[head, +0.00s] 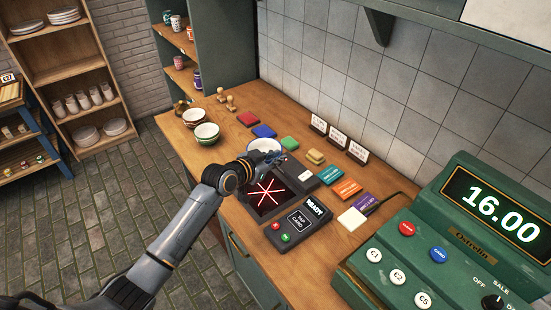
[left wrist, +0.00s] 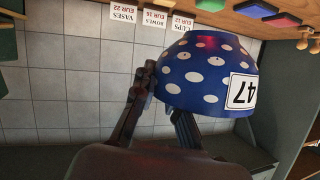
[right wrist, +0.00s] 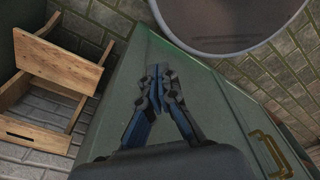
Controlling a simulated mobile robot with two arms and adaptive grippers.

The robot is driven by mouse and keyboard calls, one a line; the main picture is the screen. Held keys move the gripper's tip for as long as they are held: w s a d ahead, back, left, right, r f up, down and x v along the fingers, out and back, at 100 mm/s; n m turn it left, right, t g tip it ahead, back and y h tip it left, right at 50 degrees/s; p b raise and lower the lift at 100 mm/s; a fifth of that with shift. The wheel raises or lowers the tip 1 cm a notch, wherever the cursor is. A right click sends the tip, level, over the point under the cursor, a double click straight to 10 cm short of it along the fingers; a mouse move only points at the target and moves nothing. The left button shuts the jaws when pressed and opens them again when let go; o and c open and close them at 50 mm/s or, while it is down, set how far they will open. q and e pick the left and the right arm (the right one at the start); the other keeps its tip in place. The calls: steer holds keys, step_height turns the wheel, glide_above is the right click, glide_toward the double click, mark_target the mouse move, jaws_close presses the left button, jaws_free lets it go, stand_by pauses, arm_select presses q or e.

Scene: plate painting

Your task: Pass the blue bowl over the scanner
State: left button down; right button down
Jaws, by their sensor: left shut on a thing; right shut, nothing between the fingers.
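My left gripper (head: 280,158) is shut on the blue bowl, which has white dots and a white tag reading 47 in the left wrist view (left wrist: 200,80). In the head view the bowl's pale inside (head: 264,146) shows just behind the gripper, at the far edge of the scanner (head: 268,196). The scanner is a dark plate with red crossing lines. A red glow lies on the bowl in the left wrist view. My arm hides part of the bowl and scanner. My right gripper (right wrist: 158,80) is shut and empty, in front of a green cabinet front.
A card reader (head: 299,219) showing READY and a green till (head: 450,250) showing 16.00 are to the right. Coloured blocks (head: 264,131) and price signs (head: 337,136) line the back.

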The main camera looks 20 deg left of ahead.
steer(key=shift+d, duration=0.45)
